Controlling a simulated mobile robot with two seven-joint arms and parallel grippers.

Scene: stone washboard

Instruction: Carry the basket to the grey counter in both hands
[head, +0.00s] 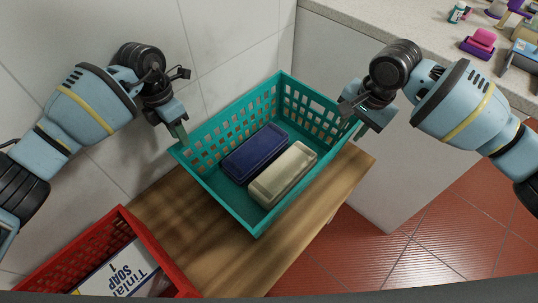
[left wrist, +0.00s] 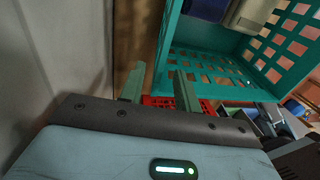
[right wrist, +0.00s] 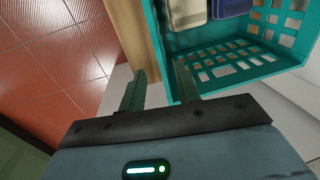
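The teal basket (head: 215,187) stands on a wooden bench, holding a dark blue container (head: 256,152) and a cream container (head: 283,174). My left gripper (head: 179,130) is at the basket's left corner, and my right gripper (head: 362,118) is at its right corner. In the left wrist view the fingers (left wrist: 160,88) are apart, with the basket's edge (left wrist: 164,50) beside and between them. In the right wrist view the fingers (right wrist: 160,88) are also apart near the basket's rim (right wrist: 158,45). Contact cannot be told. The grey counter (head: 400,28) is at the upper right.
The wooden bench (head: 200,235) has a red basket (head: 150,245) with a soap box (head: 118,275) at its lower left. A pink soap on a purple dish (head: 480,42), bottles and other items stand on the counter's right. A tiled wall is behind; red floor lies right.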

